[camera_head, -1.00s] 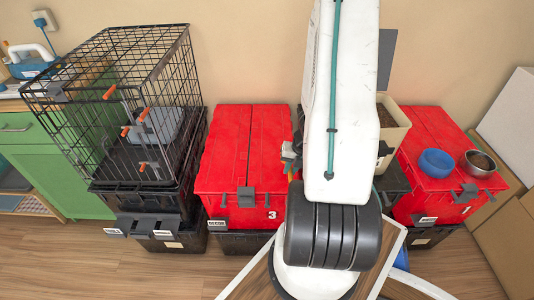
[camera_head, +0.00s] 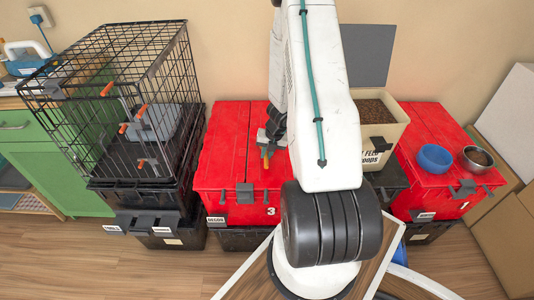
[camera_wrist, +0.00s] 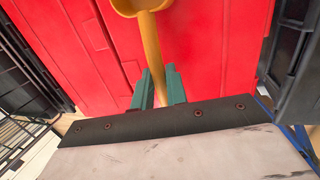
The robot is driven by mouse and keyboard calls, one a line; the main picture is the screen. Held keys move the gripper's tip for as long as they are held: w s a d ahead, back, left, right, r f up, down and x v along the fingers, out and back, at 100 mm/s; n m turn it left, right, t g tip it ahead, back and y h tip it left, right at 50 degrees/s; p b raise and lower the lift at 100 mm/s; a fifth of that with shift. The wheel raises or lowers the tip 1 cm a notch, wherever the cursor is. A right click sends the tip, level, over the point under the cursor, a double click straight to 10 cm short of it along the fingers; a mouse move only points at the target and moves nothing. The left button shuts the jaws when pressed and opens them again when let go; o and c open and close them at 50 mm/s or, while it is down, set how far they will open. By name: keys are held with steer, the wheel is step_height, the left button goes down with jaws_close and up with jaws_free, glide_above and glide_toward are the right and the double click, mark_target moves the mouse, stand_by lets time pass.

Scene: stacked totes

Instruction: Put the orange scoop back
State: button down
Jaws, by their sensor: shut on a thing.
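The orange scoop (camera_wrist: 152,45) is in my gripper (camera_wrist: 159,84). In the wrist view its handle runs between the two green fingers, and its bowl is cut off by the top edge. In the head view my gripper (camera_head: 270,140) is above the red lid of the tote marked 3 (camera_head: 226,150), and a small orange part of the scoop (camera_head: 265,160) shows below it. My arm hides the rest. A beige bin of brown kibble (camera_head: 408,118) stands to the right, its front lettering partly hidden by my arm.
A wire crate (camera_head: 120,60) stands on black totes at left. The red tote marked 1 (camera_head: 440,190) at right carries a blue bowl (camera_head: 435,157) and a metal bowl (camera_head: 478,158). A grey panel (camera_head: 360,55) stands behind the bin. Cardboard boxes (camera_head: 500,230) are far right.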

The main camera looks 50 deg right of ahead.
steer(key=c, duration=1.4)
jaws_free()
steer(key=shift+f, duration=0.1)
